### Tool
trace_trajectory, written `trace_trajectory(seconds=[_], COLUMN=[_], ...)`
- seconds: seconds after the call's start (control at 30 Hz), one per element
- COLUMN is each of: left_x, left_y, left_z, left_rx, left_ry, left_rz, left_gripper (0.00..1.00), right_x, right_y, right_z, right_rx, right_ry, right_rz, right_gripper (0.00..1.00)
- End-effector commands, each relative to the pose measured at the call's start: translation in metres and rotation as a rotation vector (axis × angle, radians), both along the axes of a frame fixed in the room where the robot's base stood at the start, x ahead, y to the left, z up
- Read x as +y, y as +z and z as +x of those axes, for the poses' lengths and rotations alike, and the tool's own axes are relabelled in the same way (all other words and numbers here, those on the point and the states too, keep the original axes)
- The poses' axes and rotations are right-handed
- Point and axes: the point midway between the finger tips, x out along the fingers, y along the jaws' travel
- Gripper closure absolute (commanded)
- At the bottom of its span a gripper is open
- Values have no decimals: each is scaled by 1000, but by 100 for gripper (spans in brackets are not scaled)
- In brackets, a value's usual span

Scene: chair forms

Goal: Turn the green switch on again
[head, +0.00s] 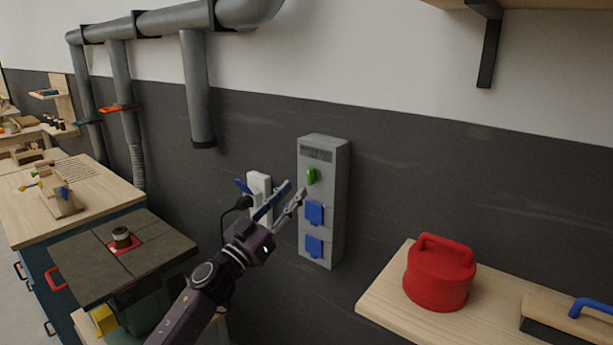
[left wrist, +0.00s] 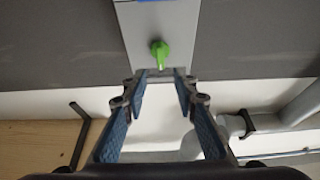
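The green switch (head: 312,176) is a small rotary knob on the upper front of a grey wall box (head: 342,200), below a dark label strip. In the left wrist view, the green switch (left wrist: 160,52) sits just beyond the fingertips, its narrow end pointing down in the picture. My left gripper (head: 294,188) is in front of the box, just left of and slightly below the switch in the head view. Its fingers (left wrist: 158,79) are open with nothing between them, and seem apart from the switch. My right gripper is in neither view.
Two blue socket covers (head: 314,213) are below the switch. A white socket with a black plug (head: 258,184) is to the left. A red lidded container (head: 440,272) stands on a wooden worktop (head: 385,305) at right. A machine table (head: 120,262) is lower left.

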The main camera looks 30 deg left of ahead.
Motion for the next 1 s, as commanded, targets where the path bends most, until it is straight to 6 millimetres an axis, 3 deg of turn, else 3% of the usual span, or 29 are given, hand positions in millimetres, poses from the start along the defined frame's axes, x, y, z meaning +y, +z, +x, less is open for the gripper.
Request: trace_trajectory(seconds=[0.4, 0.83, 1.0], left_x=[-4, -5, -5], left_y=[23, 24, 24], left_z=[54, 63, 63], left_rx=[1, 3, 3], left_ry=[1, 1, 1], left_rz=[-3, -1, -1], left_gripper=[73, 73, 92], right_x=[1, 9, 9], right_y=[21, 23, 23], right_z=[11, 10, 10], right_rx=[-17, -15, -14], right_ry=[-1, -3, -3], right_rz=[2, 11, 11], right_gripper=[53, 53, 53])
